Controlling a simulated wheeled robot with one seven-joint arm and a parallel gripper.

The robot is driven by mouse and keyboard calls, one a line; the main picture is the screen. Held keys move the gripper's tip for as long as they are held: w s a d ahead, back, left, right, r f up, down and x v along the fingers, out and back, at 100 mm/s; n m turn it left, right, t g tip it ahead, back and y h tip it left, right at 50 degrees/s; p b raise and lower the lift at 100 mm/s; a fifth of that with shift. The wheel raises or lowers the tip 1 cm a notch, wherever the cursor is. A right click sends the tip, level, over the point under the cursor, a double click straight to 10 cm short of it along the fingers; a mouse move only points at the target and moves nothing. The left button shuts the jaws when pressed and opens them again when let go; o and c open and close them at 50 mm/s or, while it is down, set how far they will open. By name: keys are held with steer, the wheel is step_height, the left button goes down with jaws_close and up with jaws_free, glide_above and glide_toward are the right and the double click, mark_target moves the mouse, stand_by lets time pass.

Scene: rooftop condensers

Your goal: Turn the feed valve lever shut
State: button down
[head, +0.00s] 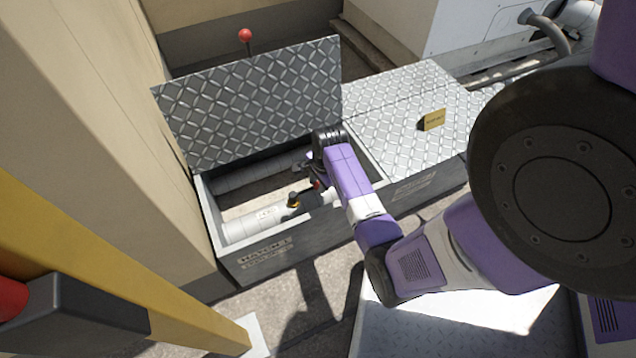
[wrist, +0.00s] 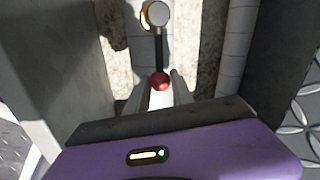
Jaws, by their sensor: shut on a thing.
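The feed valve lever (wrist: 159,52) is a black rod with a red ball knob (wrist: 160,82) at its near end and a round grey hub (wrist: 158,14) at its far end. In the wrist view it runs roughly in line with the pale pipe beneath it. My gripper (wrist: 163,88) is shut on the lever at the red knob. In the head view my gripper (head: 314,181) reaches down into the open hatch box, and a bit of the red knob (head: 317,184) shows there. The valve body (head: 293,201), dark with a yellow part, sits on the white pipe (head: 262,218). My arm hides part of the box.
The open box has raised walls (head: 290,243) close around my gripper. Its tread-plate lid (head: 250,105) stands up behind, with a red-knobbed rod (head: 245,36) beyond. A closed hatch (head: 400,110) with a yellow tag (head: 434,119) lies to the right. A yellow post (head: 110,260) stands at left.

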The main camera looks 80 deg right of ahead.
steer(key=shift+a, duration=0.1)
steer(key=p, duration=0.1)
steer(key=m+p, duration=0.1)
steer(key=p, duration=0.1)
steer(key=shift+s+a+r, duration=0.3)
steer(key=shift+a, duration=0.1)
steer(key=shift+s+a+m+p, duration=0.3)
steer(key=shift+a+m+p, duration=0.2)
steer(key=shift+m+p, duration=0.55)
steer(key=m+p, duration=0.1)
steer(key=a+m+p, duration=0.1)
steer(key=p, duration=0.1)
steer(key=shift+s+a+g+h, duration=0.2)
steer(key=shift+a+g+h, duration=0.1)
steer(key=shift+g, duration=0.1)
steer(key=shift+s+a+f+m+p, duration=0.1)
steer(key=shift+a+f+m+p, duration=0.15)
steer(key=shift+a+m+p, duration=0.7)
steer(key=shift+d+m, duration=0.15)
steer(key=shift+m, duration=0.15)
steer(key=c, duration=1.1)
jaws_free()
